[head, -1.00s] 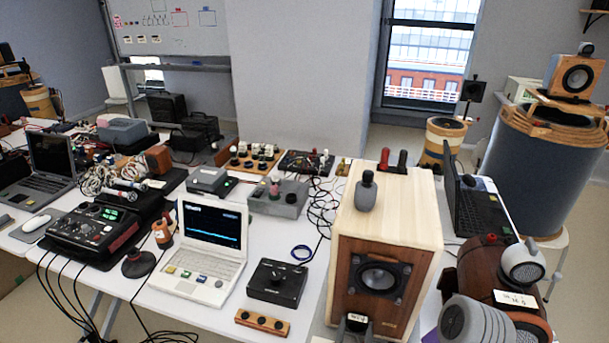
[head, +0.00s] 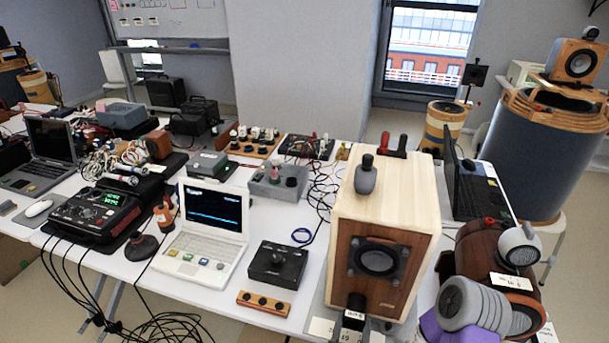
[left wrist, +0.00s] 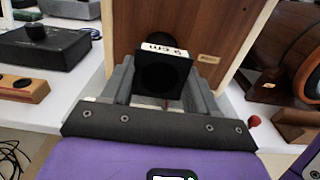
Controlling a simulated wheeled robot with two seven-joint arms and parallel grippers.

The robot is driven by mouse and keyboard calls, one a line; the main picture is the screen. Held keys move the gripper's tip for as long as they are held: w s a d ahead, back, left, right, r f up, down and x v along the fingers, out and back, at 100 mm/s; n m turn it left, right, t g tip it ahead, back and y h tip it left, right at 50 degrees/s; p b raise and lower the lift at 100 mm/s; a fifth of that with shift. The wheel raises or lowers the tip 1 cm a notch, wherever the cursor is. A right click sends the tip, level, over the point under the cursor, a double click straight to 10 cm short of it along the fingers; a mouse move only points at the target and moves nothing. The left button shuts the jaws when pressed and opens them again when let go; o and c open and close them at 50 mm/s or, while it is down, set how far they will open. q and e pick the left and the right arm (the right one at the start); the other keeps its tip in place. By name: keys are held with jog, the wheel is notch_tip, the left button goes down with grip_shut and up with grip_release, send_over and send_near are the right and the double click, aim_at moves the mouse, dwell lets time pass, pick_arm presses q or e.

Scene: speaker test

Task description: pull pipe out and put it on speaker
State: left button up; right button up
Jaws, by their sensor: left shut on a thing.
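The speaker (head: 400,212) is a pale wooden box with a brown front and a round black driver (head: 376,258). A black pipe (head: 356,300) with a white label stands out at the bottom of the speaker's front. In the left wrist view the pipe (left wrist: 165,75) shows a square black end with a "9 cm" label on top. My left gripper (left wrist: 165,92) is shut on the pipe, with a grey finger on each side. I cannot tell how much of the pipe is inside the speaker.
A dark grey bottle-shaped object (head: 366,178) stands on top of the speaker. A black box with a knob (head: 277,262) and a wooden strip (head: 264,303) lie to its left. A grey ribbed object (head: 470,303) and a brown barrel-shaped speaker (head: 478,250) stand close on the right.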

pick_arm(q)
jog(key=v, duration=0.6)
dwell(1.0)
